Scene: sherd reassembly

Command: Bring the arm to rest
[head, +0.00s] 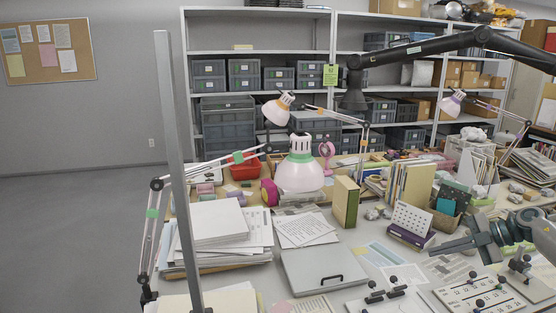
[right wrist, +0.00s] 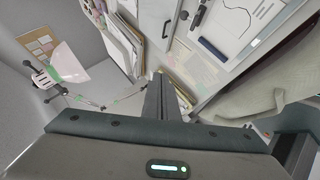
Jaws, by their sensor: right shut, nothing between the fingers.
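My right gripper (head: 440,248) reaches in from the right edge in the head view, above the right part of the cluttered table (head: 262,284). Its fingers are together and empty, pointing left. In the right wrist view the closed fingers (right wrist: 158,98) stand out in the middle, with nothing held. The gripper appears above the boards and papers, apart from them. My left gripper is not in view. No sherd can be made out clearly at this size.
A numbered board (head: 482,296) and a grey flat case (head: 324,268) lie near the front. A desk calendar (head: 411,218) and upright folders (head: 410,185) stand behind the gripper. A pink-white lamp (head: 301,174) hangs over the table. A grey post (head: 178,170) rises at left. Open floor (head: 70,220) lies left.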

